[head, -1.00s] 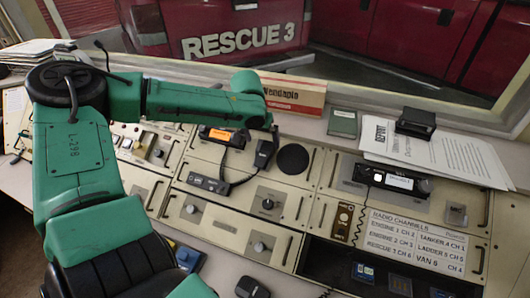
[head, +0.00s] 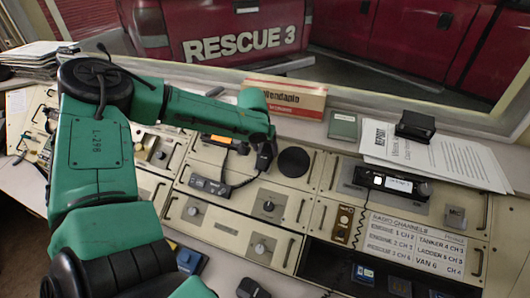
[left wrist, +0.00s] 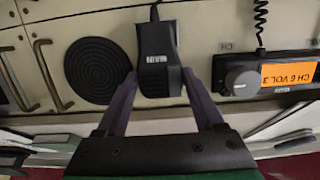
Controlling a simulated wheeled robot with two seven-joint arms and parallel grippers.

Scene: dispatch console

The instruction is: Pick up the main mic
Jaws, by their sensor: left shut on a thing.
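The main mic (left wrist: 158,62) is a black hand mic with a label that reads MAIN upside down in the left wrist view. In the head view the mic (head: 264,159) shows below the end of my left arm, partly covered by it. My left gripper (left wrist: 159,76) is shut on the mic, with one purple finger on each side of its body. In the head view the gripper (head: 267,146) is mostly hidden by the wrist. I cannot tell whether the mic is clear of the console. My right gripper is not in view.
A round black ribbed pad (left wrist: 98,70) lies beside the mic. A radio with an orange display (left wrist: 285,74) is on the other side. A second radio (head: 392,181), papers (head: 435,155) and a red-and-white box (head: 285,97) stand to the right and behind.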

